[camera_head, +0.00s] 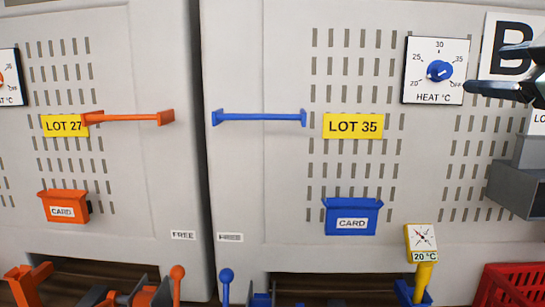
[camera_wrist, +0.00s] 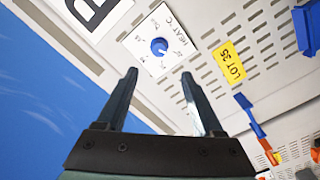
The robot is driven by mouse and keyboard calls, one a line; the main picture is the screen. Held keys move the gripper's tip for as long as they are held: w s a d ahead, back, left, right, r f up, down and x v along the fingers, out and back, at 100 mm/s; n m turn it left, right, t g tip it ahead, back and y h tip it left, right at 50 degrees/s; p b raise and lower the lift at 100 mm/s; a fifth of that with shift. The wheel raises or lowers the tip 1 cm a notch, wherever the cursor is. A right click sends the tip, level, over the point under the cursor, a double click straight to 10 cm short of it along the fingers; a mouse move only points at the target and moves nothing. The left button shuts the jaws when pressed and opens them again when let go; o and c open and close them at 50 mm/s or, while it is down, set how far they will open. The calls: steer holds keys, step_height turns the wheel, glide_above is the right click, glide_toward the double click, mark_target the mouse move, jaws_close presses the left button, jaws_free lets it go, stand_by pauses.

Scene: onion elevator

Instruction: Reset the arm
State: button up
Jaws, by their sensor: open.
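My gripper (camera_head: 512,72) is at the right edge of the head view, its two dark fingers apart and pointing left at the blue heat knob (camera_head: 440,71) on the right cabinet. In the wrist view my gripper (camera_wrist: 158,85) is open and empty, and the blue knob (camera_wrist: 159,46) shows beyond and between the fingertips. The knob sits on a white HEAT °C dial plate (camera_head: 420,88). A gap between fingers and knob seems to show, but its depth is hard to tell.
The right cabinet has a blue handle (camera_head: 262,117), a yellow LOT 35 label (camera_head: 353,126) and a blue card box (camera_head: 338,219). The left cabinet has an orange handle (camera_head: 130,118) and card box (camera_head: 64,208). A red crate (camera_head: 507,287) and a 20 °C gauge (camera_head: 422,242) stand lower right.

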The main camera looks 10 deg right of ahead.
steer(key=w+a+f+m+t+y, duration=0.1)
steer(key=w+a+m+t, duration=0.15)
steer(key=a, duration=0.95)
steer(key=w+a+m+t+y, duration=0.1)
steer(key=a+t, duration=0.2)
steer(key=a, duration=0.8)
steer(key=s+a+r+m+t+y, duration=0.1)
steer(key=s+a+m+t+y, duration=0.1)
steer(key=s+a, duration=1.1)
steer(key=shift+a+m+t, duration=0.45)
steer(key=shift+a+t, duration=0.2)
steer(key=shift+t, duration=0.6)
